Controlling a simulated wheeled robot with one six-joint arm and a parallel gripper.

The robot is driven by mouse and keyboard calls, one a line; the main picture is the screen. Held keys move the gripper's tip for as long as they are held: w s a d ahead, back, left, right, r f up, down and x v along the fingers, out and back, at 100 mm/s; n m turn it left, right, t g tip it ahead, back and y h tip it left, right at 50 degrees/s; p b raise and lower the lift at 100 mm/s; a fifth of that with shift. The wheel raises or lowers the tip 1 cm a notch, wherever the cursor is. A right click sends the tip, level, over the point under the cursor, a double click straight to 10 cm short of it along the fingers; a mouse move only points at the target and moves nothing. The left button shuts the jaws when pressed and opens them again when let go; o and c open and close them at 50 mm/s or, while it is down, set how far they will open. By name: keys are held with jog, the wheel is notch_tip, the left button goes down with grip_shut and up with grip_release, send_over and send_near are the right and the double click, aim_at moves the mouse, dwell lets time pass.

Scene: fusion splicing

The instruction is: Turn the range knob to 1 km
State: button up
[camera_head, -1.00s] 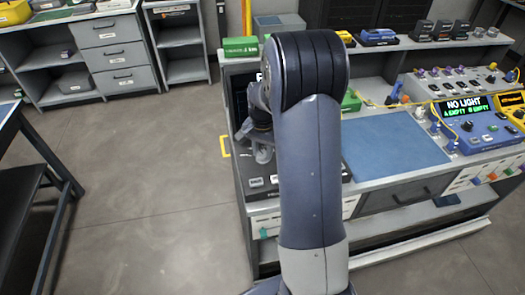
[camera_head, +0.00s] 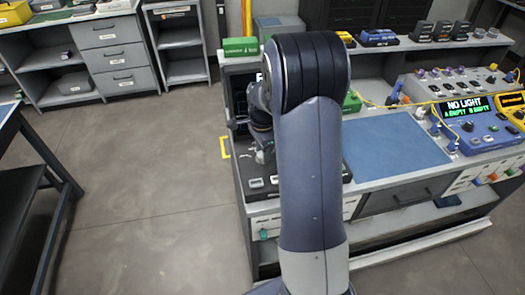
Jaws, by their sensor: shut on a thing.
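A dark instrument (camera_head: 272,190) with a screen at its back and small light buttons (camera_head: 257,182) on its panel stands at the left end of the bench. My gripper (camera_head: 263,156) points down at this panel, partly behind my own arm. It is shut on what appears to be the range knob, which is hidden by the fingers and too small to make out. The knob's setting and the range marks cannot be read. Most of the instrument's screen is hidden by my arm.
A blue mat (camera_head: 395,150) lies clear on the bench to the right. Beyond it, a blue meter (camera_head: 478,125) reads "NO LIGHT". A green box (camera_head: 240,46) sits on the shelf behind the instrument. Floor to the left is open.

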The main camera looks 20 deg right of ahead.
dwell(0.5)
jog(key=o, duration=1)
jog(key=shift+r, duration=0.1)
notch_tip(320, 180, up, 11)
jog(key=shift+f, duration=0.2)
notch_tip(320, 180, down, 11)
jog(key=shift+r, duration=0.1)
dwell(0.5)
